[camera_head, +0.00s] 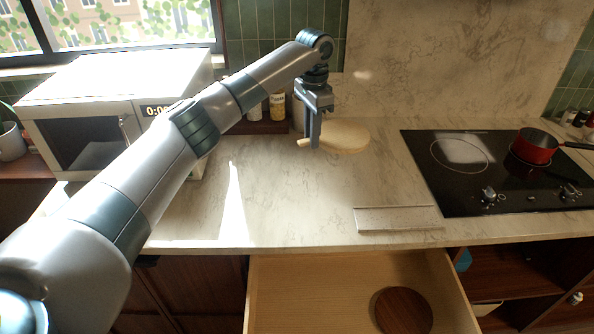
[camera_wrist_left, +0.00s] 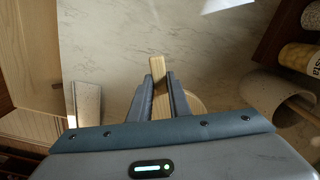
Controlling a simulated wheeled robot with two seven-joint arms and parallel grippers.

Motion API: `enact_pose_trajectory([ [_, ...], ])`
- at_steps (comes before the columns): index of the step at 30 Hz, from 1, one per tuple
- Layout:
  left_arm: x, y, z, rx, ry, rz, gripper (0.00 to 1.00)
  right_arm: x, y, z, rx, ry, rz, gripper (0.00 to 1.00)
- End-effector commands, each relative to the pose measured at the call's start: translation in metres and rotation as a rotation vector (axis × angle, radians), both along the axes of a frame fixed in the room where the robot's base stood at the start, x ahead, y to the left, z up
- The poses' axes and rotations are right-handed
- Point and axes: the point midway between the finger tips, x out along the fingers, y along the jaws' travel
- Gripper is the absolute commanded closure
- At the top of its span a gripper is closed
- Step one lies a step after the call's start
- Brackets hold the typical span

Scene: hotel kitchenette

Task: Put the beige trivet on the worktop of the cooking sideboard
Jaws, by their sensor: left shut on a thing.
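The beige trivet (camera_head: 346,137) appears as a pale round board with a short handle pointing left. It is at the back of the marble worktop (camera_head: 290,190), near the backsplash. My left gripper (camera_head: 314,146) points down and is shut on the handle. In the left wrist view the handle (camera_wrist_left: 157,70) sticks out between the fingertips, and part of the round board (camera_wrist_left: 193,103) shows behind one finger. The board lies flat, at or very close to the worktop; I cannot tell whether it touches. My right gripper is not in view.
An open drawer (camera_head: 300,295) below holds a dark brown round piece (camera_head: 403,310). A beige slab (camera_head: 398,218) lies near the worktop's front edge. The hob (camera_head: 480,195) with a red saucepan (camera_head: 535,146) is right; a microwave (camera_head: 80,140) is left. Jars (camera_head: 277,106) stand behind. The middle worktop is clear.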

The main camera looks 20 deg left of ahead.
Motion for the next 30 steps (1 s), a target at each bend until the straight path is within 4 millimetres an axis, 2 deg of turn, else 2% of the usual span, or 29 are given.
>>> enact_pose_trajectory([
  [5, -0.014, 0.018, -0.01, 0.003, 0.002, 0.001, 1.0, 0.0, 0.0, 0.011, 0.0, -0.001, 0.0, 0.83],
  [18, -0.065, 0.077, -0.056, 0.001, 0.003, 0.002, 1.0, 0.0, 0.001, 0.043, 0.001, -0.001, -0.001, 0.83],
  [24, -0.073, 0.086, -0.066, 0.0, 0.001, 0.0, 1.0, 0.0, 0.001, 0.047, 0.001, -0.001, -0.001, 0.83],
  [30, -0.073, 0.086, -0.067, 0.001, 0.001, 0.0, 1.0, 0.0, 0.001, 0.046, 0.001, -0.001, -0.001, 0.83],
])
